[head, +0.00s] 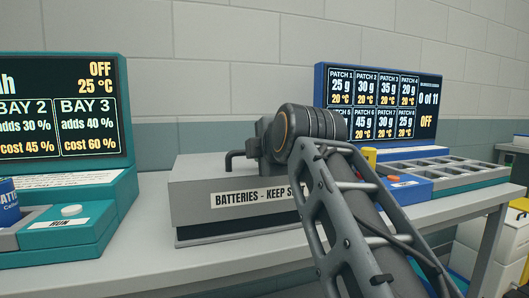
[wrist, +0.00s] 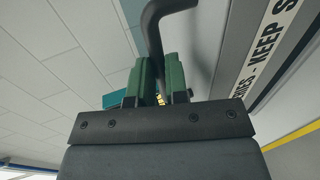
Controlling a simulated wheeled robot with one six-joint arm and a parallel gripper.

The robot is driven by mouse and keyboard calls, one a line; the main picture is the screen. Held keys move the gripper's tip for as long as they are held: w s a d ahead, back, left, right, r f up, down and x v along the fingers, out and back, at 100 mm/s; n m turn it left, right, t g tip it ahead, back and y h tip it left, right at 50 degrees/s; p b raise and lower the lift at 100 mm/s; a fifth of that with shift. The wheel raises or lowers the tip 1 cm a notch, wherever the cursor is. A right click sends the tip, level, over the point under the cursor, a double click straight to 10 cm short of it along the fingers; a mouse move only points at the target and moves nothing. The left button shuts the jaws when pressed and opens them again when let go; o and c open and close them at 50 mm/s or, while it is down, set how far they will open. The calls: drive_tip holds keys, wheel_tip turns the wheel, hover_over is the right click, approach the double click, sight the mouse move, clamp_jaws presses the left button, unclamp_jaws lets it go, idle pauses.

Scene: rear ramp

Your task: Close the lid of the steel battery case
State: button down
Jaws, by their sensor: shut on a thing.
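The steel battery case (head: 195,210) stands on the bench in the middle of the head view, with a white label starting "BATTERIES - KEEP". Its grey top looks level and down; a dark band runs along the lower front edge, and I cannot tell whether a gap is left. A dark bent handle (head: 235,158) rises at the top; it also shows in the wrist view (wrist: 158,22). My gripper (wrist: 162,75) is shut on the handle, which runs between its green fingers. In the head view my wrist hides the fingers and my arm covers the case's right side.
A teal station (head: 70,185) with a screen and a RUN button stands left of the case, with a blue battery (head: 8,195) at its edge. A blue patch station (head: 380,100) with a grey slotted tray (head: 450,172) and a yellow cylinder (head: 369,155) is at the right. Bench front (head: 150,262) is clear.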

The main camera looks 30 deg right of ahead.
drive_tip(key=c, duration=1.1)
unclamp_jaws()
drive_tip(key=shift+s+f, duration=0.1)
drive_tip(key=shift+f, duration=0.35)
drive_tip(key=shift+r, duration=0.1)
